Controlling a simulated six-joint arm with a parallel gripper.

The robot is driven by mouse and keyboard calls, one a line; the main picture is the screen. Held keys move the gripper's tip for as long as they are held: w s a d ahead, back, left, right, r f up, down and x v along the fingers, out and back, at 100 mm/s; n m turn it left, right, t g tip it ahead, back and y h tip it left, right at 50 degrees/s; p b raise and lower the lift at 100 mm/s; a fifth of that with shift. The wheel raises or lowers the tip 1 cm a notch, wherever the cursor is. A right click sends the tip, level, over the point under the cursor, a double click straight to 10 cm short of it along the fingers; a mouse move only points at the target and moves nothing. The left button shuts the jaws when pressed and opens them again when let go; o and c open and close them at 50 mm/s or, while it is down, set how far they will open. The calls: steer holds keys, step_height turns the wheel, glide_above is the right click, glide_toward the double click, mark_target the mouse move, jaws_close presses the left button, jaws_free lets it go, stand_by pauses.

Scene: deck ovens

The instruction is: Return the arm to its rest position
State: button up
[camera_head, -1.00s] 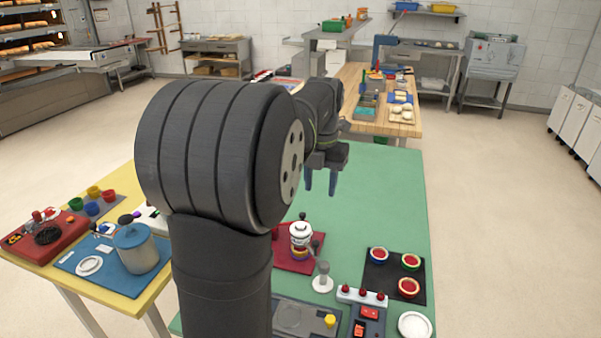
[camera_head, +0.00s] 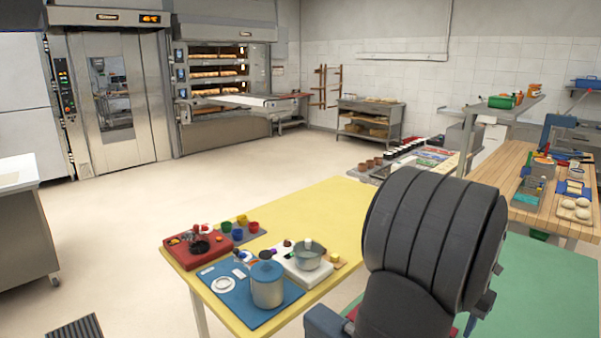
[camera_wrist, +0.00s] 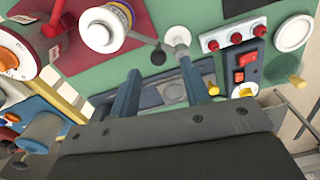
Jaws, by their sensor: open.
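My gripper (camera_wrist: 163,82) is open in the wrist view, with its two blue fingers apart and nothing between them. Beyond the fingers lie a green tabletop (camera_wrist: 222,58) and a dark grey flat device. In the head view only the large dark joint of my arm (camera_head: 425,250) shows at the lower right. My gripper and forearm are hidden behind it or outside that view.
The wrist view shows a white round-topped device (camera_wrist: 100,28), a panel with red knobs (camera_wrist: 232,38) and a white plate (camera_wrist: 293,32).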

steer(key=shift+f, duration=2.25)
step_height(320, 180, up, 18)
steer(key=f, duration=0.1)
step_height(320, 180, down, 17)
steer(key=shift+f, duration=0.1)
steer(key=shift+s+d+r+m, duration=0.4)
steer(key=shift+d+r+m, duration=0.25)
steer(key=shift+m, duration=1.2)
steer(key=shift+s+d+r+m, duration=0.35)
steer(key=shift+d+r+m, duration=0.25)
steer(key=shift+m, duration=1.2)
steer(key=shift+s+d+r+m, duration=0.45)
steer(key=shift+r+m, duration=0.25)
steer(key=shift+m, duration=1.15)
